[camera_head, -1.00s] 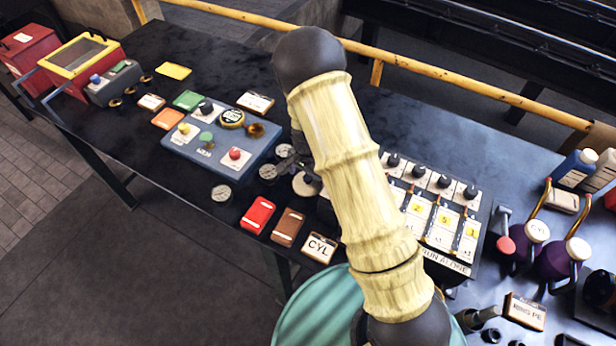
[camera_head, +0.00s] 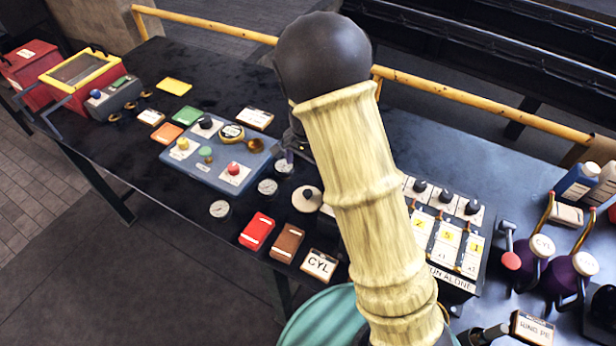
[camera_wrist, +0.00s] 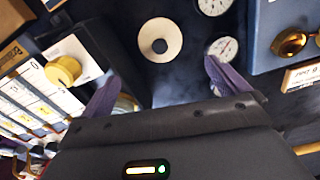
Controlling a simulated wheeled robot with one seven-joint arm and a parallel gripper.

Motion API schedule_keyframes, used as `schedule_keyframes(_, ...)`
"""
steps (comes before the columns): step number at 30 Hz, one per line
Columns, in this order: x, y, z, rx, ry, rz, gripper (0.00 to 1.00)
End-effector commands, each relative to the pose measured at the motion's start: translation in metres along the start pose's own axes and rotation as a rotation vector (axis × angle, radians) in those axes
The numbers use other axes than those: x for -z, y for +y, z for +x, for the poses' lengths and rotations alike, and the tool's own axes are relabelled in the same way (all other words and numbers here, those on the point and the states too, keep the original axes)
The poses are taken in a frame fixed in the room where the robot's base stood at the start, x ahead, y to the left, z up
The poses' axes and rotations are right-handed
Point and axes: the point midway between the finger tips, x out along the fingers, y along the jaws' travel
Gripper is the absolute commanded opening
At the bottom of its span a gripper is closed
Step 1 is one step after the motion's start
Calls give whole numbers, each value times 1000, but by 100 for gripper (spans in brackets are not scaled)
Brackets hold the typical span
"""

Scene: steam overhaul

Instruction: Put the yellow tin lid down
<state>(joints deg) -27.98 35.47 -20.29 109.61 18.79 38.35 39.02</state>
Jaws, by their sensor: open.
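A round yellow-rimmed lid (camera_head: 231,132) with a dark and pale top lies on the far part of the blue panel (camera_head: 182,155), beside a brass cup (camera_head: 255,145). I take it to be the yellow tin lid. My gripper (camera_head: 291,147) is just right of the panel, partly hidden by my arm. In the wrist view my gripper (camera_wrist: 160,88) is open, with two purple fingers spread apart and nothing held. A cream disc with a black knob (camera_wrist: 160,46) lies on the bench below, apart from the fingers.
Dial gauges (camera_head: 267,187) stand between the panel and the cream disc. Red (camera_head: 257,231) and brown (camera_head: 287,243) blocks and a CYL card (camera_head: 319,265) line the front edge. A switch box (camera_head: 450,240) and purple cans (camera_head: 568,272) are right. A yellow rail (camera_head: 470,97) runs behind.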

Motion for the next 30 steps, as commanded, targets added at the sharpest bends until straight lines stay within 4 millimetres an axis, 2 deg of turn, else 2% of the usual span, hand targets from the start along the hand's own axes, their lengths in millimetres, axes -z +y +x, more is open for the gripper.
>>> schedule_keyframes(20, 0, 2, -6, 2, 0, -7, 100)
schedule_keyframes(23, 1, 14, -12, 14, 2, -35, 100)
schedule_keyframes(25, 1, 29, -21, 28, 6, -79, 100)
schedule_keyframes(30, -6, 81, -47, 74, 42, -260, 100)
